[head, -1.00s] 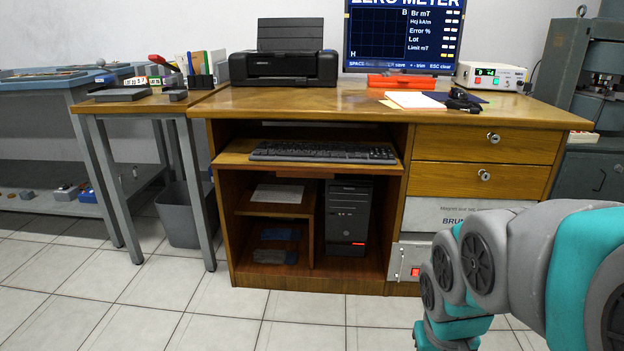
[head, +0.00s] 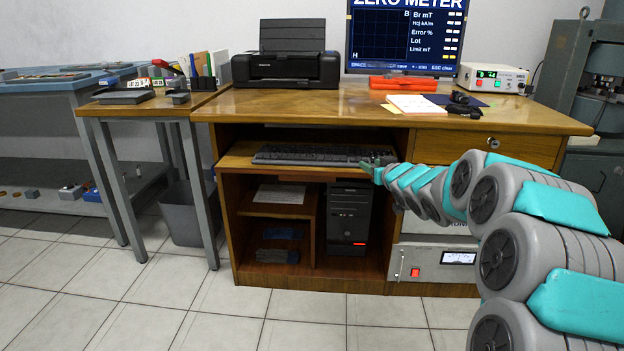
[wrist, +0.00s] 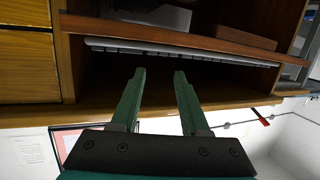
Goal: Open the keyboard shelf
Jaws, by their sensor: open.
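The keyboard shelf (head: 232,160) is a wooden board under the desktop, in the left bay of the desk. It also shows in the wrist view (wrist: 190,38), which looks upside down. A dark keyboard (head: 300,153) lies on the shelf, and its edge shows in the wrist view (wrist: 180,50). My gripper (head: 376,166) is at the right end of the shelf, by the keyboard's right end. In the wrist view my gripper (wrist: 160,72) is open, with nothing between its two green fingers. The fingers point at the shelf opening; I cannot tell whether they touch anything.
The desktop (head: 350,103) overhangs the shelf, with a printer (head: 285,68) and a monitor (head: 405,35) on it. Drawers (head: 480,142) are right of the shelf. A computer tower (head: 348,212) stands below. The tiled floor (head: 250,315) in front is clear.

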